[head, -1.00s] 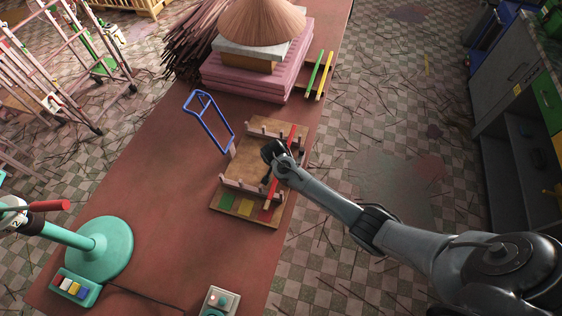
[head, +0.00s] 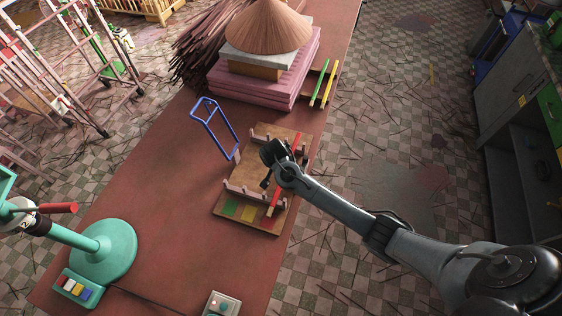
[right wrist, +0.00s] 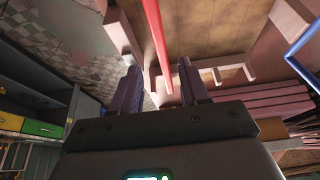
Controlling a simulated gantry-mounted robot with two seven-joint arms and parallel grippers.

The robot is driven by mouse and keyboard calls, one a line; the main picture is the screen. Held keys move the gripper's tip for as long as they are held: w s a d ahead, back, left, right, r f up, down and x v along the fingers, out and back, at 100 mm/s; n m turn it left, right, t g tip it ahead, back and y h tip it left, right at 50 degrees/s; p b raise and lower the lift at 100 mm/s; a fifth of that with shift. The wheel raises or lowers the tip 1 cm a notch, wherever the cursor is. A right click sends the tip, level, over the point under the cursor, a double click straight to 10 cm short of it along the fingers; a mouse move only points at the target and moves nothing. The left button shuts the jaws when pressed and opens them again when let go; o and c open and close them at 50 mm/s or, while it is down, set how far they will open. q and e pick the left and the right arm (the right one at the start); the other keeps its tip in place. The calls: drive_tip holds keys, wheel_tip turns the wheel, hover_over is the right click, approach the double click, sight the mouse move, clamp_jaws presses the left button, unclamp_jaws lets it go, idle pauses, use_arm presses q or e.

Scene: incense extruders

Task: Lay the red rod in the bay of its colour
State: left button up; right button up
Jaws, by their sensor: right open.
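The red rod (head: 274,198) lies lengthwise on the wooden rack (head: 262,178), along its right side, in line with the red patch (head: 268,224) at the near end. The rod appears to rest on the rack's pegs, in the right-hand bay. My right gripper (head: 267,182) is over the rack, and its arm hides the rod's middle. In the right wrist view the red rod (right wrist: 154,40) runs toward the space between the open fingers (right wrist: 160,88). I cannot tell how far apart they are in height. My left gripper is out of view.
Green (head: 229,208) and yellow (head: 248,213) patches mark the other bays. A blue frame handle (head: 215,125) rises left of the rack. Green (head: 318,83) and yellow (head: 328,84) rods lie farther back beside pink slabs (head: 265,85). A teal stand (head: 108,248) is front left.

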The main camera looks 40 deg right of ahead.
drive_tip(key=s+a+r+n+y, duration=0.1)
drive_tip(key=s+a+n, duration=0.35)
drive_tip(key=s, duration=0.25)
drive_tip(key=s+a+r+n+y, duration=0.1)
drive_tip(key=s+a+n+y, duration=0.15)
drive_tip(key=s+a, duration=0.35)
drive_tip(key=s+r+n, duration=0.2)
drive_tip(key=s+n, duration=0.1)
drive_tip(key=s, duration=0.4)
drive_tip(key=s+r+n+t, duration=0.1)
drive_tip(key=s+r+n, duration=0.2)
drive_tip(key=s, duration=0.4)
drive_tip(key=shift+s+a+r, duration=0.3)
drive_tip(key=shift+a, duration=0.05)
drive_tip(key=shift+r+y, duration=0.1)
drive_tip(key=shift+y, duration=0.15)
